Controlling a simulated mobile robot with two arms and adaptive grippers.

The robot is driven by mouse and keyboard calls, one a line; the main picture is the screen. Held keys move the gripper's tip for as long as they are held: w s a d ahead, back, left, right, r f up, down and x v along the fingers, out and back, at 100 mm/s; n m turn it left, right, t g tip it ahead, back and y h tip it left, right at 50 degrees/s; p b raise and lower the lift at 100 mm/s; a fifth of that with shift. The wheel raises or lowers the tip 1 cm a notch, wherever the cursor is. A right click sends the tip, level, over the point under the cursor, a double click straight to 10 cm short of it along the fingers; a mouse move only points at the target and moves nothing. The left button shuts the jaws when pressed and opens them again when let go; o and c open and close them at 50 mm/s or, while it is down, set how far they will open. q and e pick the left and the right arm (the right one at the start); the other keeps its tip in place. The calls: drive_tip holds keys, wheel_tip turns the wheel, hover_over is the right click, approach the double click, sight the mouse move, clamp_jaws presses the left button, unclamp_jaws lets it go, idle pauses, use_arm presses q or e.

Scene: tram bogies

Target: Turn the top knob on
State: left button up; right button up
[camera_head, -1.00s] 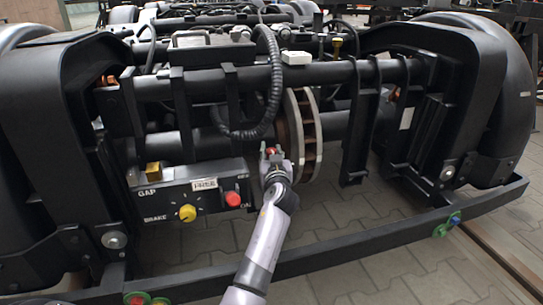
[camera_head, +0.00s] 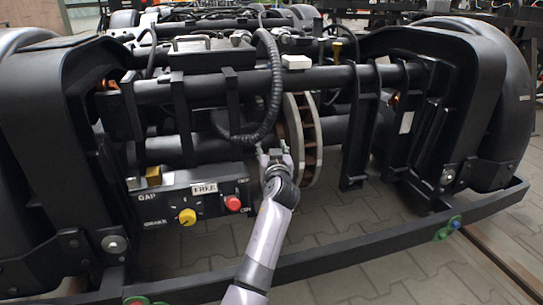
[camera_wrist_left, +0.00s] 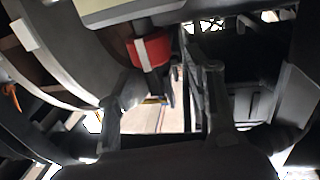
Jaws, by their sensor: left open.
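The control panel (camera_head: 165,207) is a dark box hanging low at the left of the bogie. A red knob (camera_head: 233,203) sits at its right end between small OFF and ON marks. A yellow knob (camera_head: 187,217) sits lower, beside the BRAKE mark. My left gripper (camera_head: 272,152) is just right of the panel, fingers pointing up and away, in front of the brake disc. In the left wrist view its two fingers (camera_wrist_left: 160,98) stand apart with nothing between them. A red cylindrical part (camera_wrist_left: 149,49) shows beyond them, nearer the left finger; I cannot tell which part it is.
The brake disc (camera_head: 303,140) stands close behind my left gripper. A black corrugated hose (camera_head: 275,90) hangs above it. A low black bar (camera_head: 330,247) runs across the front. A yellow block (camera_head: 153,175) is on the panel's upper left. Paved floor is clear in front.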

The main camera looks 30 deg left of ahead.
use_arm(q)
wheel_tip(320, 180, up, 7)
drive_tip(key=shift+f, duration=0.1)
idle(0.6)
